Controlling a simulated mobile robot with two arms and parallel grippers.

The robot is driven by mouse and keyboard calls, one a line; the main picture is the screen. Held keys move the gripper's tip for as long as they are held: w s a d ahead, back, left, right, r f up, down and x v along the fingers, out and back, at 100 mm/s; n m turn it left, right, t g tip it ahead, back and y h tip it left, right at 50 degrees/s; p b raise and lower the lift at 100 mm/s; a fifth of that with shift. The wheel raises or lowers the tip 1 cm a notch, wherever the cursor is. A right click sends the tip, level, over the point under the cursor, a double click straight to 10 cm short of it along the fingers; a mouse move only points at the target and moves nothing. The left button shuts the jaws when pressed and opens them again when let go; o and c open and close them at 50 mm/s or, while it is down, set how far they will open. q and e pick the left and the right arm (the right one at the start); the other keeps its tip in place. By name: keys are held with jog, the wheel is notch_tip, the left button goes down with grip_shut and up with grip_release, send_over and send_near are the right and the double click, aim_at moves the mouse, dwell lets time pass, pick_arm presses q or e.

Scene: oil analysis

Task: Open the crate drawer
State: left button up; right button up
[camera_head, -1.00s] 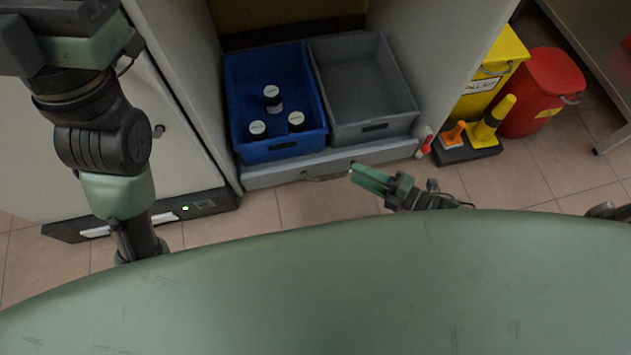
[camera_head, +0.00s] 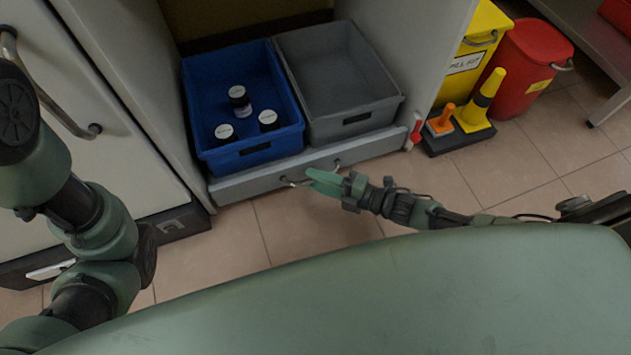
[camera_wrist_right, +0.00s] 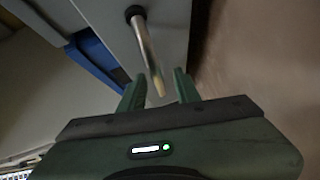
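The crate drawer (camera_head: 245,187) is a low grey drawer at the bottom of the cabinet and looks closed. It carries a blue crate (camera_head: 232,157) and a grey crate (camera_head: 352,125). Its metal bar handle (camera_head: 291,183) is partly hidden behind my right gripper (camera_head: 314,181). In the right wrist view the handle (camera_wrist_right: 147,47) runs between the two green fingers of my right gripper (camera_wrist_right: 158,88). The fingers are apart, with visible space around the bar. My left arm is at the left of the head view, but its gripper is out of view.
Several black bottles (camera_head: 239,97) stand in the blue crate. A yellow bin (camera_head: 477,50), a red bin (camera_head: 530,65) and a cone stand (camera_head: 460,136) are to the right. Tiled floor (camera_head: 310,225) in front of the drawer is clear. A white cabinet door (camera_head: 105,130) is at left.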

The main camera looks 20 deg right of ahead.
jog(key=shift+w+a, duration=0.25)
grip_shut()
dwell(1.4)
